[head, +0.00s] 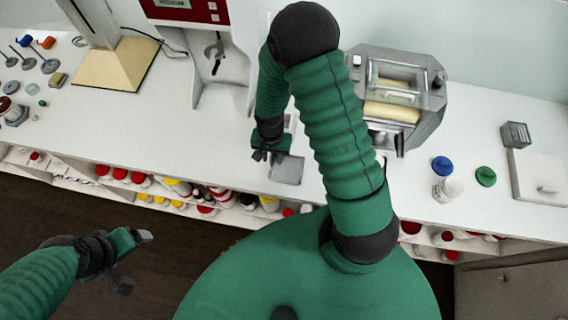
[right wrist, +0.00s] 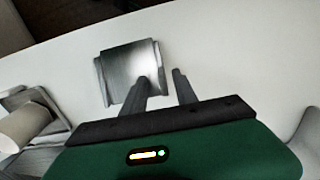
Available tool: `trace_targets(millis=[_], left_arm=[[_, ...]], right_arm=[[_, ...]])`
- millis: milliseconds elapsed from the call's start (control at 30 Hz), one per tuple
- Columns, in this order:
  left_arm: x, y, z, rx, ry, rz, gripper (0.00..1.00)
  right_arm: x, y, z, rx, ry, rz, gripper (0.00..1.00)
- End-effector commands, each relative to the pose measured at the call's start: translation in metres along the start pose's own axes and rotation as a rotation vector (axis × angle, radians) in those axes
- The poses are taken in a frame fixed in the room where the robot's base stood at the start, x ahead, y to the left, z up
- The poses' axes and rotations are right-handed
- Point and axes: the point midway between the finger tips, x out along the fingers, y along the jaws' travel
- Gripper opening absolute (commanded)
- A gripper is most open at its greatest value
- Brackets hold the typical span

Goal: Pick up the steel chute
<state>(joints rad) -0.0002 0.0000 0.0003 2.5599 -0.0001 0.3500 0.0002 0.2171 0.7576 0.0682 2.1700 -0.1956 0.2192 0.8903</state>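The steel chute (head: 287,170) is a shiny grey metal piece with raised side walls, lying on the white counter near its front edge. My right gripper (head: 268,156) is at the chute's left end in the head view. In the right wrist view its fingers (right wrist: 161,80) are apart, one overlapping the chute and one just right of its right wall. I cannot tell whether they touch it. My left gripper (head: 137,262) is open and empty, over the floor at lower left.
A grey machine with rollers (head: 392,112) stands right of my right arm. A white bottle (head: 447,188), a blue lid (head: 442,165) and a green lid (head: 486,176) sit further right. A red-and-white machine (head: 215,50) stands behind. Shelves of bottles (head: 190,190) run under the counter.

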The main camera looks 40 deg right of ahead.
Motion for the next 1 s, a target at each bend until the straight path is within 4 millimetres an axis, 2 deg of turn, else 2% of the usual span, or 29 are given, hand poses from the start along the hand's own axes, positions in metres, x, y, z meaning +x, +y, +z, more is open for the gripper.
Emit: trace_targets(millis=[100, 367, 1000], left_arm=[[0.0005, 0.0001, 0.0002, 0.0, 0.0, 0.0, 0.83], [0.0006, -0.0001, 0.0002, 0.0, 0.0, 0.0, 0.83], [0.0005, 0.0, 0.0001, 0.0, 0.0, 0.0, 0.83]], right_arm=[[-0.0011, -0.0029, 0.003, -0.003, 0.003, 0.002, 0.35], [-0.0023, -0.0055, 0.0061, -0.004, 0.006, 0.005, 0.0], [-0.0017, -0.0027, 0.0032, -0.003, 0.003, 0.003, 0.0]])
